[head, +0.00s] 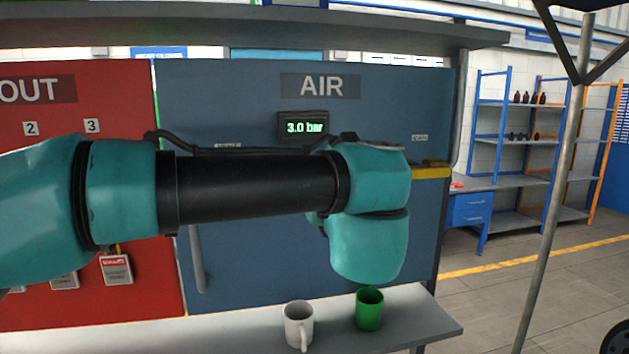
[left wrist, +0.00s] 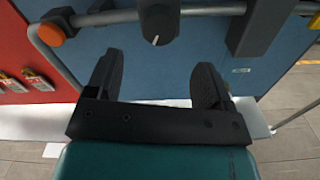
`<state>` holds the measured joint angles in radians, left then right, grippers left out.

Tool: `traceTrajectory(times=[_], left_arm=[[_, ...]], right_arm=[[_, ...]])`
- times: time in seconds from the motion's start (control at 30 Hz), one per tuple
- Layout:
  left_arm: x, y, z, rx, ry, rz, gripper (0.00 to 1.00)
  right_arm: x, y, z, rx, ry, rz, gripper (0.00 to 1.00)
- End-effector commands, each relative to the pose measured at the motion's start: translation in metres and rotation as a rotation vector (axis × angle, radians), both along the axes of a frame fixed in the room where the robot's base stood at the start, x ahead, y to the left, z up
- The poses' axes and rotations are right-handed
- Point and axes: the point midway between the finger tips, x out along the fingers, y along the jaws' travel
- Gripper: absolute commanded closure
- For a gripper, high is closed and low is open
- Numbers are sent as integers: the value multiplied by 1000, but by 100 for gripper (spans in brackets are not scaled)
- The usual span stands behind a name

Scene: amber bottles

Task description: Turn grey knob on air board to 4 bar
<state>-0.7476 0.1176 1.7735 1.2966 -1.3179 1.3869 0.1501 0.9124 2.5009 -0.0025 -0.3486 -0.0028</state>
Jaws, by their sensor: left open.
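The blue air board (head: 250,90) stands upright at the centre of the head view. Its display (head: 303,127) reads 3.0 bar. My left arm crosses in front of the board and hides its middle, including the knob and my left gripper. In the left wrist view a dark grey knob (left wrist: 158,22) with a white pointer line sits at the top centre, partly cut off by the frame edge. My left gripper (left wrist: 157,68) is open and empty. The knob lies beyond the fingertips, roughly in line with the gap, apart from them. My right gripper is not in view.
Grey pipes (left wrist: 200,9) run along the board, with a dark grey block (left wrist: 255,28) at right and an orange cap (left wrist: 50,33) at left. A white mug (head: 298,325) and green mug (head: 369,310) stand on the bench (head: 425,322). A red board (head: 90,290) adjoins at left.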

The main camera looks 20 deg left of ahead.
Motion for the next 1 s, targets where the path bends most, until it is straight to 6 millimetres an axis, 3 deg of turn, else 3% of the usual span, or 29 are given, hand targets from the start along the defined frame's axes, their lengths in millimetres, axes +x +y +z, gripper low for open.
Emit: traceTrajectory(times=[0.5,0.7,1.0], left_arm=[[73,42,-1,1,1,2,25],[83,48,0,1,0,0,25],[84,48,0,1,0,0,28]], right_arm=[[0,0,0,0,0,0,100],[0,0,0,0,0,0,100],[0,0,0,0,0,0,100]])
